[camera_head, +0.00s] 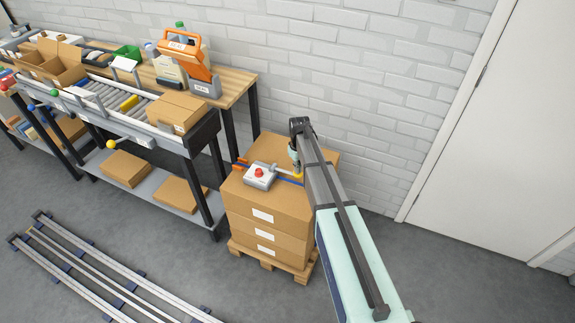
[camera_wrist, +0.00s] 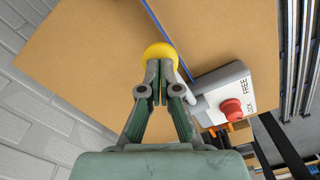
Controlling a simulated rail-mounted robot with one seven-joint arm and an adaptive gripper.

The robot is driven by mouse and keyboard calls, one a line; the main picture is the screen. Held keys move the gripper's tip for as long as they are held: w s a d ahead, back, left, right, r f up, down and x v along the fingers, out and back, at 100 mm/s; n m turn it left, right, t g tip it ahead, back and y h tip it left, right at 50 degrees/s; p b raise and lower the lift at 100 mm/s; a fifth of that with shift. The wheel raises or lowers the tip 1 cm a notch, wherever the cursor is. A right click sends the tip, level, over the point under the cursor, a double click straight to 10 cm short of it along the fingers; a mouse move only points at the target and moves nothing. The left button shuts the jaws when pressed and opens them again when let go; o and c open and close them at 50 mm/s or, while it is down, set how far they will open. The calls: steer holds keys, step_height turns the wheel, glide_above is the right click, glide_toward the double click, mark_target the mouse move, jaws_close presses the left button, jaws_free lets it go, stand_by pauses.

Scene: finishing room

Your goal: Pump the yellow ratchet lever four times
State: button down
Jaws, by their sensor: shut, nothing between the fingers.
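The yellow lever end (camera_wrist: 160,51) is a rounded knob just past my fingertips in the wrist view. In the head view the yellow lever (camera_head: 298,176) shows small at the right side of the grey ratchet box (camera_head: 262,178). My gripper (camera_wrist: 158,72) is shut and empty, its fingertips right at the knob's near side. I cannot tell whether they touch it. The ratchet box, also in the wrist view (camera_wrist: 224,84), has a red knob (camera_wrist: 232,110) and the words FREE and LOCK. I cannot read which word the knob points to.
The ratchet box sits on stacked cartons (camera_head: 265,217) on a wooden pallet (camera_head: 270,262), with a blue strap (camera_wrist: 157,20) across the top. A roller conveyor (camera_head: 105,95) and workbench (camera_head: 235,86) stand left. A white brick wall (camera_head: 370,100) is close behind.

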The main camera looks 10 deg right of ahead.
steer(key=shift+r, duration=0.1)
step_height(320, 180, up, 7)
steer(key=w+a+p, duration=0.1)
steer(key=p, duration=0.2)
steer(key=shift+a+f, duration=0.2)
steer(key=shift+a, duration=0.15)
steer(key=shift+w+f, duration=0.1)
steer(key=shift+f, duration=0.05)
stand_by(0.9)
steer(key=shift+f, duration=0.35)
